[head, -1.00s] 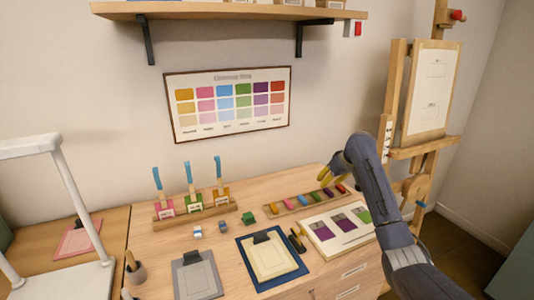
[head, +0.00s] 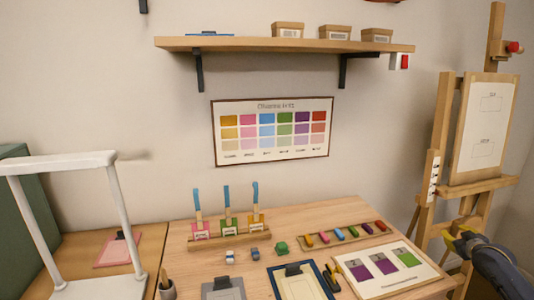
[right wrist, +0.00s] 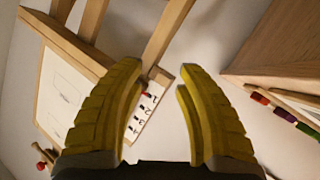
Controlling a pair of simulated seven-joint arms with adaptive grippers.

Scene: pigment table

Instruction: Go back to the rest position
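My right gripper (head: 455,241) is at the right edge of the head view, in front of the easel's lower part and to the right of the table (head: 312,217). In the right wrist view its two yellow fingers (right wrist: 160,95) stand apart with nothing between them. The easel (right wrist: 168,35) and its number card (right wrist: 143,112) show beyond the fingers there. My left gripper is not in the head view.
A tray of colour sticks (head: 346,236) and a swatch board (head: 390,267) lie on the table's right side. A rack with blue-handled tools (head: 229,240) stands at the left. The easel (head: 447,130) stands right of the table. A white frame (head: 122,215) is at the far left.

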